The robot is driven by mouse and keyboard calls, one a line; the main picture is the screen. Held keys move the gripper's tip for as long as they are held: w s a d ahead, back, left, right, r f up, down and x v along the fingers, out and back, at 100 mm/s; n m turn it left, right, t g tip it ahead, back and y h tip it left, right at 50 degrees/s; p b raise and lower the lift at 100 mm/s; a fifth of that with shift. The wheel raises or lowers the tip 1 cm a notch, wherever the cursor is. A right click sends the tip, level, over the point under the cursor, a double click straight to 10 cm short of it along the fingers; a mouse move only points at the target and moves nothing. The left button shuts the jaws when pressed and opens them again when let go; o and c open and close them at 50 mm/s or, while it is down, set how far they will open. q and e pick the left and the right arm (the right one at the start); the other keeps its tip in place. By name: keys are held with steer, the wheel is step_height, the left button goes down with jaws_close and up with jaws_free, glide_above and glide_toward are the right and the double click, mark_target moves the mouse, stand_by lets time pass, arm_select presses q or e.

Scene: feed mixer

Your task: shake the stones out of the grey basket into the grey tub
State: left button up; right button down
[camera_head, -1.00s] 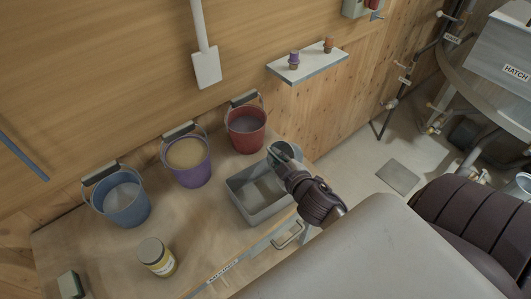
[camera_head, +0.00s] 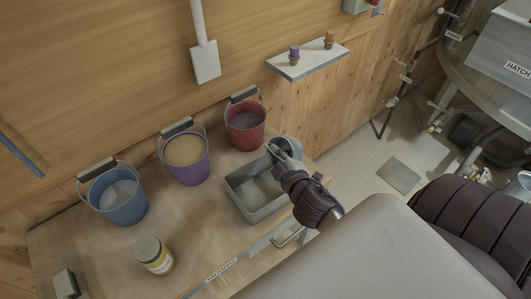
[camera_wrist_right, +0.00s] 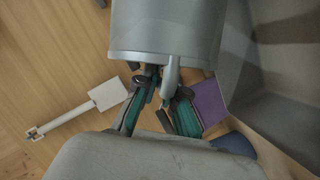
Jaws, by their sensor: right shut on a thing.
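The grey tub (camera_head: 234,197) stands on the bench at its right end, open side up. My right gripper (camera_head: 281,158) is over the tub's far right corner, shut on the grey basket (camera_head: 292,146). In the right wrist view the basket (camera_wrist_right: 165,30) fills the top middle, and the gripper fingers (camera_wrist_right: 158,92) meet at its rim. A grey walled surface at the right of that view looks like the tub (camera_wrist_right: 285,105). The basket's inside is mostly hidden, and I cannot make out stones in it or in the tub. My left gripper is out of view.
Red (camera_head: 245,133), purple (camera_head: 188,168) and blue (camera_head: 122,205) buckets stand along the wall, left of the tub. A yellow-labelled jar (camera_head: 154,256) is near the front of the bench (camera_head: 95,250). A small shelf (camera_head: 308,63) hangs above. Bare bench lies between jar and tub.

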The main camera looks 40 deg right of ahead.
steer(key=shift+a, duration=0.1)
steer(key=shift+w+a+n+b, duration=0.2)
steer(key=shift+w+n+b, duration=0.1)
steer(key=shift+s+d+b, duration=0.1)
steer(key=shift+s+b, duration=0.2)
steer(key=shift+s, duration=0.05)
steer(key=shift+n+t+h+b, duration=0.3)
steer(key=shift+n+b, duration=0.1)
steer(key=shift+n, duration=0.1)
steer(key=shift+a, duration=0.2)
steer(key=shift+w+a+f+n+t+h+b, duration=0.1)
steer(key=shift+a+n+t+h+b, duration=0.25)
steer(key=shift+a+n+b, duration=0.55)
steer(key=shift+w+a+f+n+t+h+b, duration=0.1)
steer(key=shift+a+n+t+h+b, duration=0.15)
steer(key=shift+a+n+h+b, duration=0.5)
stand_by(0.6)
